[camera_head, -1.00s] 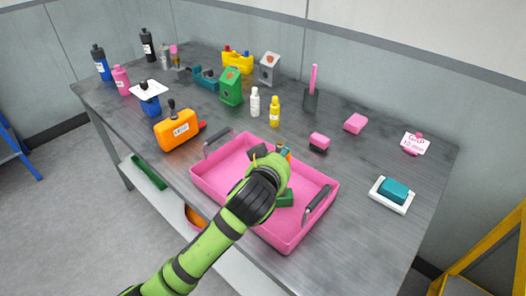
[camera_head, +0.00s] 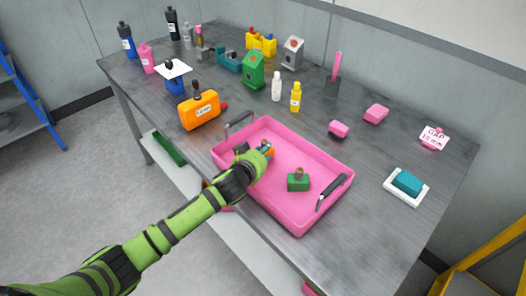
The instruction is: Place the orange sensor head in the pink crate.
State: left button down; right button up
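The pink crate (camera_head: 318,222) stands on the grey table near its front edge, with a dark handle at each end. My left gripper (camera_head: 261,149) is over the left part of the crate, pointing down into it. A small patch of the orange sensor head (camera_head: 268,151) shows at its fingers, and the gripper appears shut on it. The hand hides most of the sensor head, so I cannot tell whether it touches the crate floor. My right gripper is not in view.
Several bottles and boxes stand behind. A pink block (camera_head: 338,130) and a teal block in a white dish (camera_head: 406,184) are right.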

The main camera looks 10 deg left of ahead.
pick_arm(q)
jog(key=shift+f, duration=0.2)
jog(key=c, duration=0.8)
grip_release()
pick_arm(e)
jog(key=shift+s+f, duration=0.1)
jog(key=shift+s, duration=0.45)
pick_arm(q)
jog(key=shift+r, duration=0.15)
jog(key=shift+s+r, duration=0.1)
jog(key=shift+s, duration=0.35)
jog(key=v, duration=1.1)
jog(key=shift+b, duration=0.4)
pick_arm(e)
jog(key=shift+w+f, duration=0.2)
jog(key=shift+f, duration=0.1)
pick_arm(q)
jog(key=shift+a, duration=0.1)
